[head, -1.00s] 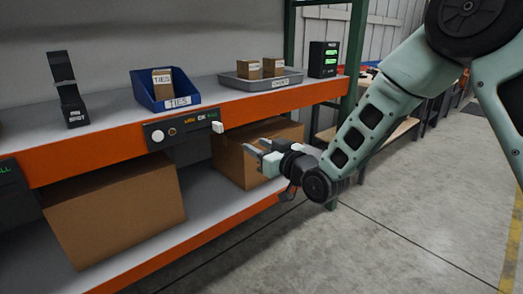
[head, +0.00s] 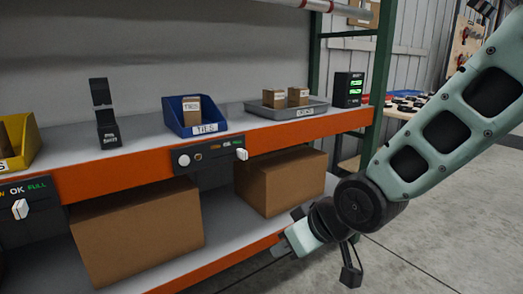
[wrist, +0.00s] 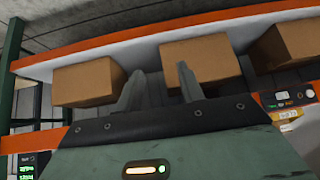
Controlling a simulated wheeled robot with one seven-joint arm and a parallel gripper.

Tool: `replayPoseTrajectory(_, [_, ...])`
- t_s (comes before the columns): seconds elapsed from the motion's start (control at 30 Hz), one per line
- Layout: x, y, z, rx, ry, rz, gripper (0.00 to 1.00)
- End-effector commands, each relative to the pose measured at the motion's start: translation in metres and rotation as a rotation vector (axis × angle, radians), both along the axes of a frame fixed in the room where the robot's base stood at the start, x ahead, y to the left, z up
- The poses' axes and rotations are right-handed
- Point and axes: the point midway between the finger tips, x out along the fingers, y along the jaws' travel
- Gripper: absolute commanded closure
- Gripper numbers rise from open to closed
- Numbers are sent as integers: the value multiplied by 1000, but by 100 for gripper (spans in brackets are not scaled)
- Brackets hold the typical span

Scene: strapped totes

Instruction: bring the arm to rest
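My arm (head: 435,140) reaches in from the right of the head view and bends down to its wrist in front of the rack. In the head view the fingers are small and partly hard to make out.
The orange-edged upper shelf (head: 290,135) carries a blue TIES bin (head: 194,118), a grey tray (head: 286,110) with small boxes, a black stand (head: 106,118) and a yellow bin (head: 18,142). A larger box (head: 137,235) sits below. Floor (head: 455,235) at the right is clear.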

Motion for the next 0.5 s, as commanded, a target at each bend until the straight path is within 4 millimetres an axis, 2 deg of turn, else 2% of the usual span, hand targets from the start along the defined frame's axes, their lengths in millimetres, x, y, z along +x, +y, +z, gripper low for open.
replayPoseTrajectory(0.03, [-28,-8,1,-53,64,8,62])
replayPoseTrajectory(0.2, [-107,-39,-3,-212,271,9,62])
replayPoseTrajectory(0.47, [-201,-86,2,-397,508,7,62])
replayPoseTrajectory(0.5, [-202,-87,16,-399,517,4,62])
